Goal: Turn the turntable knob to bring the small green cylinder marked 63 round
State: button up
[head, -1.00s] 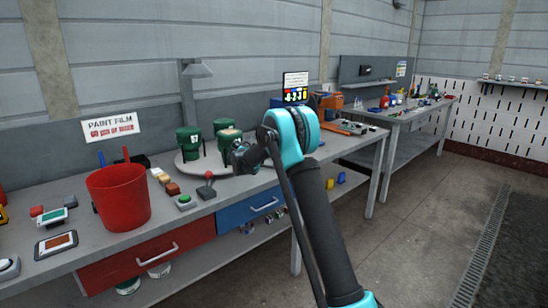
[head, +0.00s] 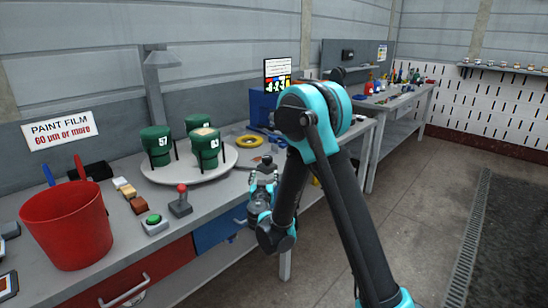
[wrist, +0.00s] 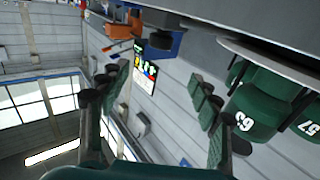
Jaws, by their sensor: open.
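A round pale turntable (head: 160,176) stands on the bench with three green cylinders on it. The left one (head: 157,142) reads 57. The front right one (head: 206,158) has a tan top; its number looks like 63, and the wrist view shows a cylinder marked 63 (wrist: 245,122) clearly. A third cylinder (head: 197,122) stands behind, its mark hidden. My gripper (head: 264,182) is open and empty at the bench's front edge, right of the turntable. A dark knob-like piece (head: 267,163) shows just beyond it; whether they touch I cannot tell. My finger pads also show in the wrist view (wrist: 155,112).
A red-ball lever (head: 181,198) and a green button box (head: 154,224) stand before the turntable. A red bucket (head: 68,232) is at left. A yellow ring (head: 250,141) and a small display (head: 278,78) are behind. Floor at right is clear.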

aim_at(266, 160)
jog(key=w, duration=1.1)
jog(key=w+a, duration=0.1)
jog(key=w, duration=0.4)
jog(key=shift+w, duration=0.25)
jog(key=shift+c, duration=0.3)
jog(key=c, duration=1.1)
jog(key=shift+h, duration=0.3)
jog(key=shift+m, duration=0.3)
jog(key=shift+d, duration=0.1)
jog(key=o, duration=1.2)
jog(key=shift+c, duration=0.2)
jog(key=shift+s, duration=0.1)
